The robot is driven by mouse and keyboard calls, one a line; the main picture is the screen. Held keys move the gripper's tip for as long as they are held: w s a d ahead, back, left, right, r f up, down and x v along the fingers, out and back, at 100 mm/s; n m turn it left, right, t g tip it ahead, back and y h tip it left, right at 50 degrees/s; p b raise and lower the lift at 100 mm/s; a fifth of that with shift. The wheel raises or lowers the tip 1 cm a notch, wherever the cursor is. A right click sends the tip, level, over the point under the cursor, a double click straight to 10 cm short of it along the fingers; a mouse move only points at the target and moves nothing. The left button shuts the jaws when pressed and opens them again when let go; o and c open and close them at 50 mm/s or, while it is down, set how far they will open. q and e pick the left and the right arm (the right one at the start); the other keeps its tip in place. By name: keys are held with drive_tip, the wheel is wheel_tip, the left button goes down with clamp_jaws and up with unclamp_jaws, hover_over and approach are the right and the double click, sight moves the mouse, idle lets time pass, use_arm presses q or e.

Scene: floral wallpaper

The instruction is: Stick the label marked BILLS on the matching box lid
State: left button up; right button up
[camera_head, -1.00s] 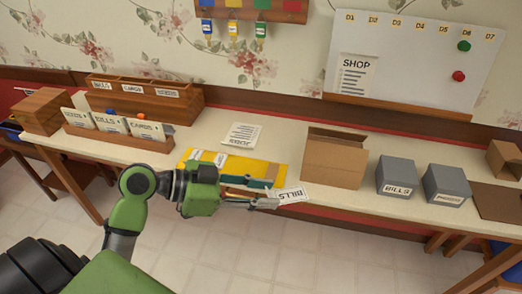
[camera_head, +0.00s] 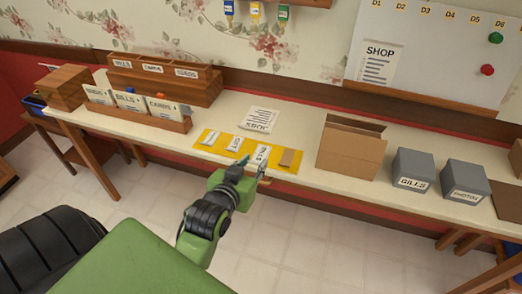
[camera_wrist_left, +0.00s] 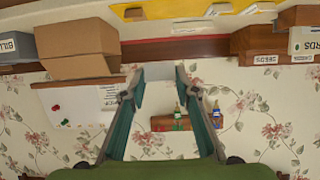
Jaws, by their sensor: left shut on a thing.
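The label marked BILLS (camera_head: 262,154) is a small white card with black letters. My left gripper (camera_head: 256,164) is shut on it, at the front edge of the yellow mat (camera_head: 207,146). In the left wrist view the pale label (camera_wrist_left: 157,73) shows between the fingers (camera_wrist_left: 158,95). A grey lidded box (camera_head: 413,163) with a BILLS tag on its front stands to the right, well apart from the gripper. A second grey box (camera_head: 465,177) beside it has a different tag, hard to read. My right gripper is not in view.
An open cardboard box (camera_head: 350,150) stands between the mat and the grey boxes. White labels (camera_head: 235,144) and a brown piece (camera_head: 287,158) show at the mat. A printed sheet (camera_head: 259,120) lies behind. A wooden card rack (camera_head: 140,118) stands at left.

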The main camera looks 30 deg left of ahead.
use_arm(q)
drive_tip(key=shift+a+r, duration=0.1)
idle(0.3)
drive_tip(key=w+a+f, duration=0.2)
drive_tip(key=w, duration=0.1)
drive_tip(key=w+a+f+p, duration=0.1)
drive_tip(key=w+a+f, duration=0.1)
drive_tip(key=w+f, duration=0.1)
drive_tip(key=w+a+f, duration=0.2)
drive_tip(key=w+f, duration=0.1)
drive_tip(key=w, duration=0.1)
drive_tip(key=shift+w+a+f, duration=0.1)
drive_tip(key=shift+w+a, duration=0.15)
drive_tip(key=shift+w, duration=0.05)
drive_tip(key=shift+w+a+f, duration=0.15)
drive_tip(key=shift+w+f, duration=0.2)
drive_tip(key=shift+f, duration=0.05)
drive_tip(key=shift+w+a+f, duration=0.1)
drive_tip(key=shift+w+f, duration=0.05)
drive_tip(key=shift+f, duration=0.45)
drive_tip(key=shift+w+a+f, duration=0.1)
drive_tip(key=shift+w+f, duration=0.05)
drive_tip(key=shift+f, duration=0.45)
drive_tip(key=shift+f+p, duration=0.25)
drive_tip(key=shift+p, duration=0.3)
drive_tip(key=shift+f, duration=0.35)
